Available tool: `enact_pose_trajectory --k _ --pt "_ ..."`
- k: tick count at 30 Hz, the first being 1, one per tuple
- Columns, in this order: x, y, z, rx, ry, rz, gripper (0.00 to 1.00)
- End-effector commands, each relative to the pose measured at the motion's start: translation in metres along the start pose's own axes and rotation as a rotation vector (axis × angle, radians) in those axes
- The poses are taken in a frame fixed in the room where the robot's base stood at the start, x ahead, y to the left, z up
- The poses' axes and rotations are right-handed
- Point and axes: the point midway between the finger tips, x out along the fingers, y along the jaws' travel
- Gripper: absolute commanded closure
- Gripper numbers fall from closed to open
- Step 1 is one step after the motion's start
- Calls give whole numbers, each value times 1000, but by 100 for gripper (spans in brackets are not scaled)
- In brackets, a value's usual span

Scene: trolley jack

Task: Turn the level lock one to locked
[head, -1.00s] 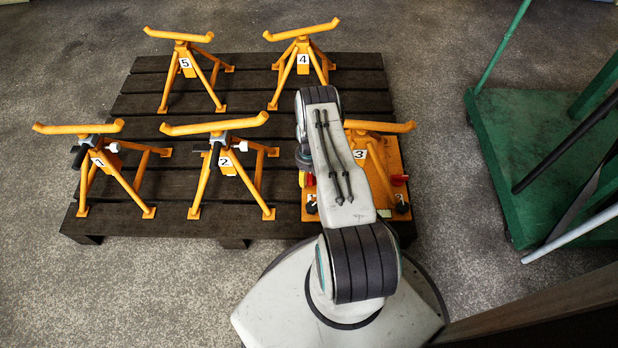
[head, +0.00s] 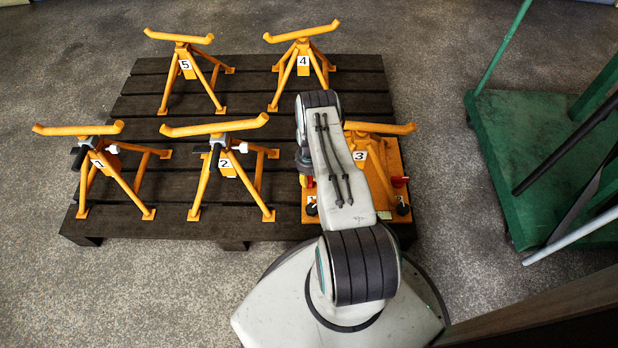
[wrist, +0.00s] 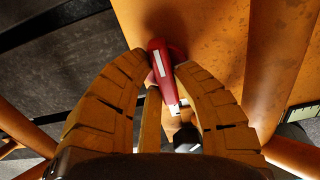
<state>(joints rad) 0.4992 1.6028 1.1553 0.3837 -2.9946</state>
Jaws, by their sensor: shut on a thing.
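In the wrist view, a red lever (wrist: 160,66) with a white strip stands between the two yellow-brown fingers of my gripper (wrist: 164,66). The fingertips close on its sides, and its upper end shows beyond them. I take it for the level lock, but no readable label shows its number. It belongs to the orange base plate (head: 345,213) of the stand marked 3 (head: 372,140). In the head view, my arm hides most of my gripper and the held lever at the plate's left side. Another red lever (head: 400,181) shows at the plate's right side.
The plate rests on a dark slatted pallet (head: 160,228). Orange stands 1 (head: 122,180), 2 (head: 238,180), 4 (head: 302,75) and 5 (head: 186,80) surround it. A green trolley (head: 505,160) with long bars stands at the right. Bare floor lies at the left.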

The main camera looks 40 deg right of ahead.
Motion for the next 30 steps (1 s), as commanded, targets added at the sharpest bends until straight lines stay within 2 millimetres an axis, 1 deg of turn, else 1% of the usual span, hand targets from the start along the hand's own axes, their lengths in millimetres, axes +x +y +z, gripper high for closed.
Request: enact_pose_trajectory --k 8,14,20,30 --pt "0 0 0 4 -1 0 100" --pt "2 0 1 56 -2 0 100" --pt "3 0 2 188 -3 1 100" --pt "3 -1 4 506 -3 1 100"
